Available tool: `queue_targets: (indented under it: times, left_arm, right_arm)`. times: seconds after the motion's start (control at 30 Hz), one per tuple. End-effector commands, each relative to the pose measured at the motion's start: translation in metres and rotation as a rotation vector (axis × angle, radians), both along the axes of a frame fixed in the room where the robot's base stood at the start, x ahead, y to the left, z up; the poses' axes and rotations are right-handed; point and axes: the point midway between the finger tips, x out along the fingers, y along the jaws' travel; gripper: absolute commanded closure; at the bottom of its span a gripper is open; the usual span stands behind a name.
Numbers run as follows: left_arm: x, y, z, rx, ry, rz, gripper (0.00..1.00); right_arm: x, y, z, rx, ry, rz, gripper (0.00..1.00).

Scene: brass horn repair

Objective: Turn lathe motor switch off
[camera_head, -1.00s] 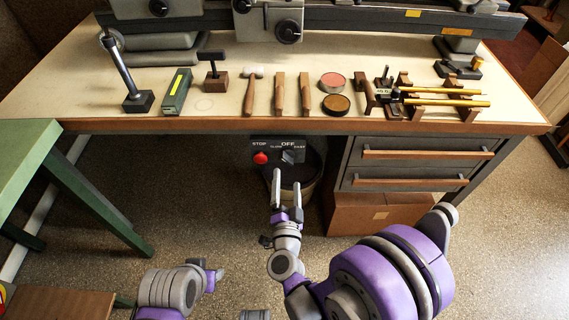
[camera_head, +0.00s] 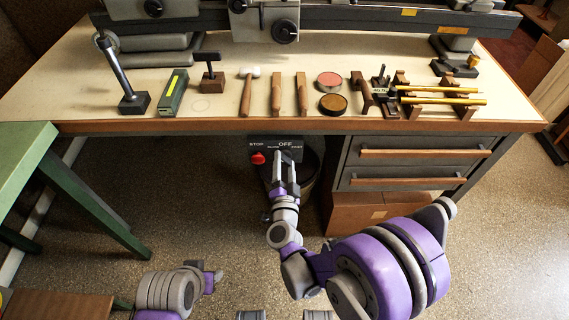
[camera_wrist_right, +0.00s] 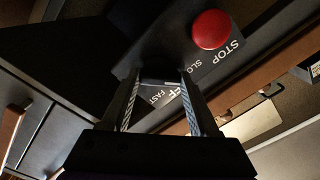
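The lathe motor switch panel (camera_head: 263,146) is a dark box under the bench's front edge, marked STOP, OFF, SLOW and FAST. Its red stop button (camera_head: 258,158) also shows large in the wrist view (camera_wrist_right: 211,29). The rotary switch knob is mostly hidden behind my right gripper (camera_head: 284,165) in the head view. In the wrist view my right gripper (camera_wrist_right: 160,90) is open, its two fingers apart in front of the FAST and OFF lettering.
The workbench (camera_head: 222,127) holds a row of hand tools along its front, with the lathe (camera_head: 350,18) behind. A drawer unit (camera_head: 410,165) stands right of the panel, and a green table (camera_head: 28,150) stands at left.

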Motion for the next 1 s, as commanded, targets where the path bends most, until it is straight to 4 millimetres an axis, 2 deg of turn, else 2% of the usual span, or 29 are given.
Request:
queue_targets:
  times: [0.03, 0.2, 0.27, 0.57, 1.0]
  left_arm:
    - [0.0, 0.0, 0.0, 0.0, 0.0, 0.0, 0.53]
    - [0.0, 0.0, 0.0, 0.0, 0.0, 0.0, 0.53]
    - [0.0, 0.0, 0.0, 0.0, 0.0, 0.0, 0.53]
    - [0.0002, 0.0, -0.0013, 0.0, 0.0, 0.0, 0.53]
    - [0.001, 0.0, -0.0072, 0.0, 0.002, 0.0, 0.53]
  right_arm:
    - [-0.0001, 0.0, 0.0, 0.0, 0.0, 0.0, 0.56]
    - [-0.0002, 0.0001, -0.0001, 0.0, 0.0, 0.0, 0.86]
    - [-0.0002, 0.0001, -0.0001, 0.0, 0.0, 0.0, 0.94]
    - [-0.0002, 0.0, -0.0003, 0.048, 0.0, 0.0, 0.94]
    - [-0.0005, -0.0008, -0.0003, 0.358, 0.001, 0.001, 0.94]
